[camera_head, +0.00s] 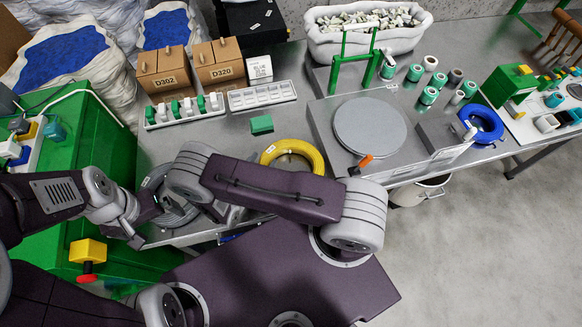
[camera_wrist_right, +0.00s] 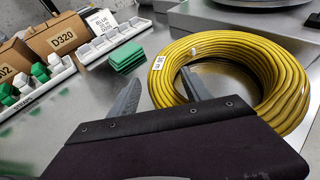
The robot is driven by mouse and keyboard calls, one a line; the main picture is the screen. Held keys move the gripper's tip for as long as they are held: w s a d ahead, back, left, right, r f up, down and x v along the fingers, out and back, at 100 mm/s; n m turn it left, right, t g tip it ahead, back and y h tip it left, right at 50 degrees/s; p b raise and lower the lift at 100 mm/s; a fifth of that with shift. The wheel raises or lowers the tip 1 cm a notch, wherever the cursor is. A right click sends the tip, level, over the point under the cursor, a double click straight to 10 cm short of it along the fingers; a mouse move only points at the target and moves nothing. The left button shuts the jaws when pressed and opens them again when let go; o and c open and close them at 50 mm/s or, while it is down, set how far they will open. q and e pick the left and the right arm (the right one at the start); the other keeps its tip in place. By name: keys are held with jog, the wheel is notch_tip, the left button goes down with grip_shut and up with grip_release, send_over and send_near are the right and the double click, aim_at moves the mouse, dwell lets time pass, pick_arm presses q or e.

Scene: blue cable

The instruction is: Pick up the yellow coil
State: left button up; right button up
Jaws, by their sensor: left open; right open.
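The yellow coil (camera_head: 290,146) lies on the steel bench in the head view, its near part hidden by my right forearm. In the right wrist view the coil (camera_wrist_right: 228,48) fills the upper right, a wound ring with a white label on its left side. My right gripper (camera_wrist_right: 160,77) is open, fingers spread, with nothing clearly held. Its right finger overlaps the coil's left edge in the picture; I cannot tell if they touch. Its left finger is left of the coil. My left gripper (camera_head: 147,217) is open at the bench's left end, beside a grey coil (camera_head: 173,213).
Green blocks (camera_wrist_right: 126,57) lie just left of the coil. Boxes (camera_head: 163,72) and white trays (camera_head: 262,95) stand behind. A round grey plate (camera_head: 370,126) is to the right, with a blue coil (camera_head: 485,125) farther right. A green cabinet (camera_head: 105,150) stands at left.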

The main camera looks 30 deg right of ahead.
jog(key=shift+x, duration=0.9)
jog(key=shift+a, duration=0.1)
grip_shut()
dwell(0.6)
